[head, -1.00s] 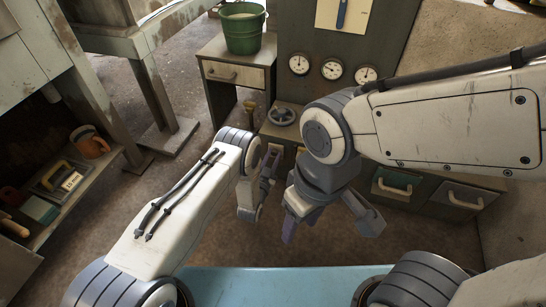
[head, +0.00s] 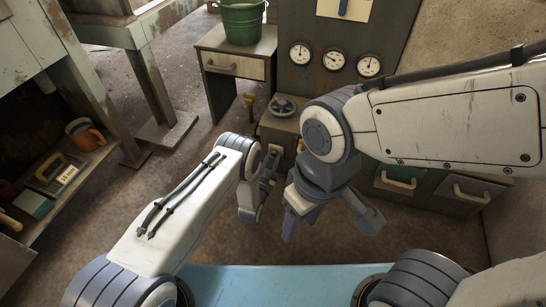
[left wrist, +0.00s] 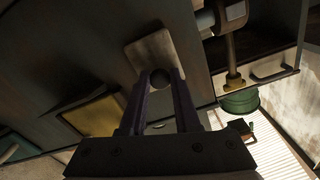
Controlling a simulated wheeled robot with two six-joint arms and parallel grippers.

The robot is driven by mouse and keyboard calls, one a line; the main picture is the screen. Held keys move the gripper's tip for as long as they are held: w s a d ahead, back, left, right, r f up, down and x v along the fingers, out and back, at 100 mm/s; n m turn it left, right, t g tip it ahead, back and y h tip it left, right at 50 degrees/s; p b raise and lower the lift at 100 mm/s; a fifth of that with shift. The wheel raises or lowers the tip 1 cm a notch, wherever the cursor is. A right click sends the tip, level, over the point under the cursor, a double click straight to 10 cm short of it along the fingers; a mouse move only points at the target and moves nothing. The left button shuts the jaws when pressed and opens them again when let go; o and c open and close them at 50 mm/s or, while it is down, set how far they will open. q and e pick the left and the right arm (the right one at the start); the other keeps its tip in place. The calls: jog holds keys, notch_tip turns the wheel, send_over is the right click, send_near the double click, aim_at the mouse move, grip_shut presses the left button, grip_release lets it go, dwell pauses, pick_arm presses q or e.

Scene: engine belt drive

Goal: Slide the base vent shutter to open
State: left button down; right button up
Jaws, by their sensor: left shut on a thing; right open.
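My left gripper (head: 270,162) is at the base of the dark control cabinet, left of my right gripper. In the left wrist view its two fingers (left wrist: 160,85) are shut around a small dark round knob (left wrist: 160,77). The knob stands in front of a pale metal plate (left wrist: 153,52) on a dark panel; this plate appears to be the vent shutter. In the head view my arms and gripper hide the shutter, so how far it is open cannot be told. My right gripper (head: 328,222) is open and empty, pointing down in front of the cabinet.
The cabinet has gauges (head: 333,60), a handwheel (head: 284,106) and handled drawers (head: 470,191). A green bucket (head: 241,22) stands on a wooden side table (head: 236,66). A shelf (head: 45,222) with tools is at the left. Bare floor lies between shelf and cabinet.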

pick_arm(q)
jog(key=shift+s+f, duration=0.1)
jog(key=shift+f, duration=0.2)
jog(key=c, duration=0.6)
grip_release()
jog(key=shift+r, duration=0.1)
jog(key=shift+s+a+r+p, duration=0.15)
jog(key=shift+s+p, duration=0.25)
jog(key=shift+p, duration=0.05)
jog(key=p+v, duration=0.5)
jog(key=v, duration=0.4)
jog(key=shift+s+a, duration=0.1)
jog(key=shift+s, duration=0.2)
